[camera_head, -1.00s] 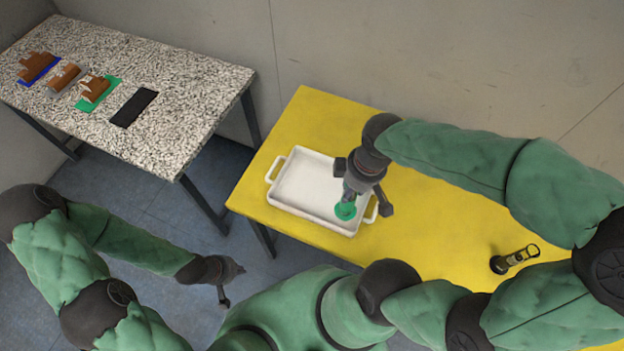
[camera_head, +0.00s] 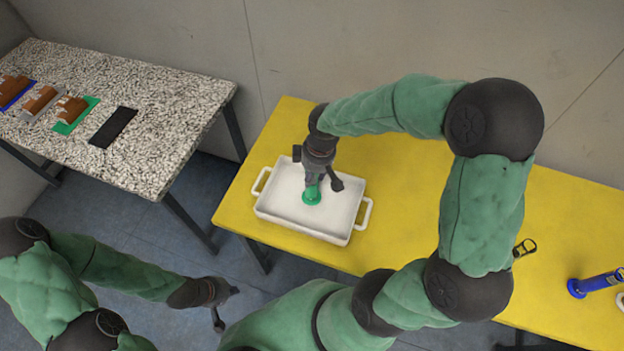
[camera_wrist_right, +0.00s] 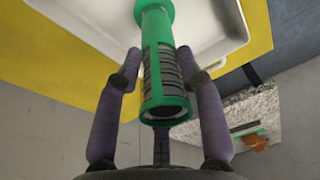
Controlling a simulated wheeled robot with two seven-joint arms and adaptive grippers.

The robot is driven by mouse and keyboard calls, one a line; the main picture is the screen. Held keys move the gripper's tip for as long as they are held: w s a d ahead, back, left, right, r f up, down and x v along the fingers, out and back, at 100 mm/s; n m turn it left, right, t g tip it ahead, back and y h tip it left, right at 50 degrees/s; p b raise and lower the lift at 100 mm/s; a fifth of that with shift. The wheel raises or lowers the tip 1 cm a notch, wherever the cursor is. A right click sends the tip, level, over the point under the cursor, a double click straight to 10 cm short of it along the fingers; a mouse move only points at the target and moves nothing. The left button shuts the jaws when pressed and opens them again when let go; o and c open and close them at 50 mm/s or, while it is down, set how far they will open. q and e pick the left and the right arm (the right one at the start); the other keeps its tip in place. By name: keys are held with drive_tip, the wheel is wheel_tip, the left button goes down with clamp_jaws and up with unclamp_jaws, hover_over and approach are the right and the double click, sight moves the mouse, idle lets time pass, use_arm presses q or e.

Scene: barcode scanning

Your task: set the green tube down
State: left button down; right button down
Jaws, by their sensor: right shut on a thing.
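The green tube (camera_head: 312,195) is over the middle of the white two-handled tray (camera_head: 290,219) in the head view. My right gripper (camera_head: 316,184) is shut on it. In the right wrist view the tube (camera_wrist_right: 160,60) lies between the two fingers, its ribbed, open end toward the camera and its other end toward the tray (camera_wrist_right: 215,30). I cannot tell whether that far end touches the tray floor. My left gripper (camera_head: 228,308) is open and empty, low over the floor, left of the yellow table.
The yellow table (camera_head: 400,230) has free room around the tray. A blue handled object (camera_head: 595,283) lies at the far right, and a dark one (camera_head: 524,248) is partly behind my right arm. A speckled table (camera_head: 150,100) at left holds several clipboard-like items.

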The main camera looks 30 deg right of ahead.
drive_tip(key=shift+w+f+b, duration=0.15)
drive_tip(key=shift+f+b, duration=0.05)
drive_tip(key=shift+f, duration=0.7)
drive_tip(key=shift+w+f+b, duration=0.15)
drive_tip(key=shift+f+b, duration=0.05)
drive_tip(key=shift+f, duration=0.7)
drive_tip(key=shift+f, duration=0.2)
drive_tip(key=c, duration=0.8)
unclamp_jaws()
drive_tip(key=r+p, duration=0.1)
drive_tip(key=r, duration=0.3)
drive_tip(key=s+r+p, duration=0.1)
drive_tip(key=r, duration=0.3)
drive_tip(key=d+r, duration=0.1)
drive_tip(key=r, duration=0.3)
drive_tip(key=shift+s+r+p, duration=0.15)
drive_tip(key=shift+s+p, duration=0.05)
drive_tip(key=shift+p, duration=0.2)
